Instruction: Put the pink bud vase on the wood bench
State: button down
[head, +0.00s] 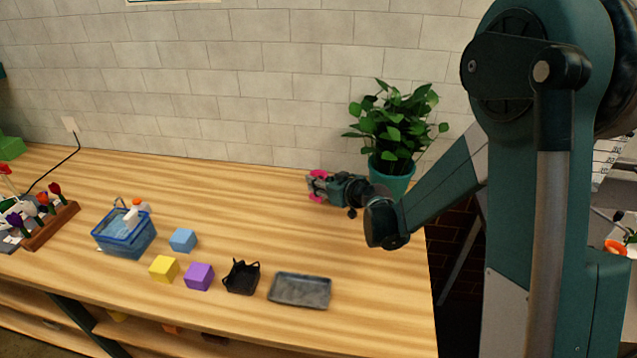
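My gripper (321,186) points left over the back right part of the wood bench (240,205), in front of the wall. Pink parts, which look like the pink bud vase (317,198), show above and below its fingers. The fingers cover the middle of the pink thing. It is too small here to tell whether they are closed on it, or whether its base touches the bench.
A potted plant (391,182) stands just right of my gripper. Along the front are a blue basket (124,238), blue (183,240), yellow (164,268) and purple (199,276) blocks, a black holder (241,278) and a grey tray (300,291). The bench's middle is clear.

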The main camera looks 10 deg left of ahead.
jog(key=shift+f, duration=0.2)
jog(key=c, duration=2)
grip_release()
jog(key=shift+o, duration=0.2)
jog(key=shift+r, duration=0.25)
jog(key=p+v, duration=0.1)
jog(key=v, duration=1.1)
jog(key=shift+f, duration=0.15)
